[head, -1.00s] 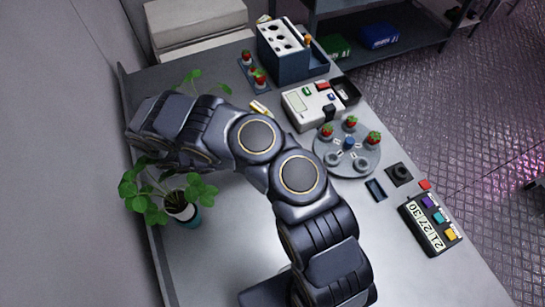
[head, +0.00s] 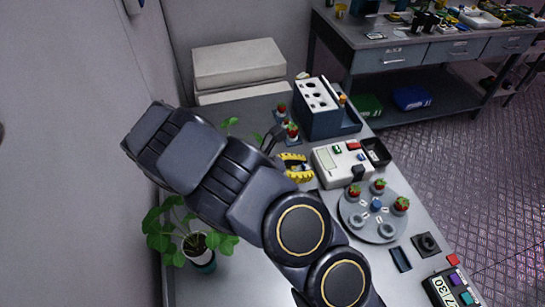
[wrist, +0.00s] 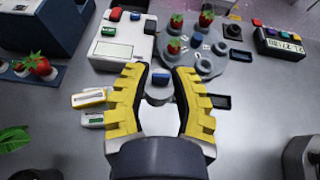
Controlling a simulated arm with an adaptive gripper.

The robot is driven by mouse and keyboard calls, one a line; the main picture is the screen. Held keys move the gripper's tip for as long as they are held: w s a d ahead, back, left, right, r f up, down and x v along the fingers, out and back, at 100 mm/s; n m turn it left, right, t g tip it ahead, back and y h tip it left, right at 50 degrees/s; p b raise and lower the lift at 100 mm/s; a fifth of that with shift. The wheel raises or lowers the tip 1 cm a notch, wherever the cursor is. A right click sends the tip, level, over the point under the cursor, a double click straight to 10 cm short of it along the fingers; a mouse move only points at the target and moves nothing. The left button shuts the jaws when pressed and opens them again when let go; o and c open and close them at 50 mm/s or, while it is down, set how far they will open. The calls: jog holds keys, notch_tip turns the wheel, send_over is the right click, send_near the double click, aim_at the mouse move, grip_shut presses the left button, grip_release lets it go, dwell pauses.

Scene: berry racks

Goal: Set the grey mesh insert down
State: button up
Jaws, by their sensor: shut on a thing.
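My gripper (wrist: 158,88) has yellow ribbed fingers and points at the far side of the bench in the wrist view. A small pale grey piece (wrist: 158,95) sits between its fingertips, with a blue patch at its far end; I take it for the grey mesh insert, though its mesh is too small to make out. It is held above the bare bench top, in front of the white instrument (wrist: 118,45) and the round grey turntable (wrist: 210,62). In the head view my yellow gripper (head: 294,168) shows left of the white instrument, and the insert cannot be made out.
A yellow-and-white block (wrist: 90,98) and a white-green block (wrist: 89,118) lie left of my gripper. A dark tray (wrist: 219,101) lies right. Strawberries stand on the turntable and on a stand (wrist: 38,68) at left. A potted plant (head: 196,243) stands near the wall.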

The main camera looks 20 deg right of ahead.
jog(key=w+a+r+n+t+y, duration=0.2)
jog(key=w+n+t+y, duration=0.1)
jog(key=w+n+t, duration=0.25)
jog(key=w+a+r+n+t+y, duration=0.2)
jog(key=w+n+t, duration=0.2)
jog(key=w+n, duration=0.15)
jog(key=w+f+y, duration=0.1)
jog(key=w+f, duration=0.3)
jog(key=w+f+n+t+y, duration=0.1)
jog(key=w+f, duration=0.3)
jog(key=w+f+t+y, duration=0.1)
jog(key=w+f, duration=0.3)
jog(key=shift+a+f+n, duration=0.1)
jog(key=shift+f+n, duration=0.15)
jog(key=shift+n, duration=0.05)
jog(key=shift+w+f, duration=0.3)
jog(key=shift+w, duration=0.05)
jog(key=shift+w+d+f, duration=0.2)
jog(key=shift+f, duration=1.55)
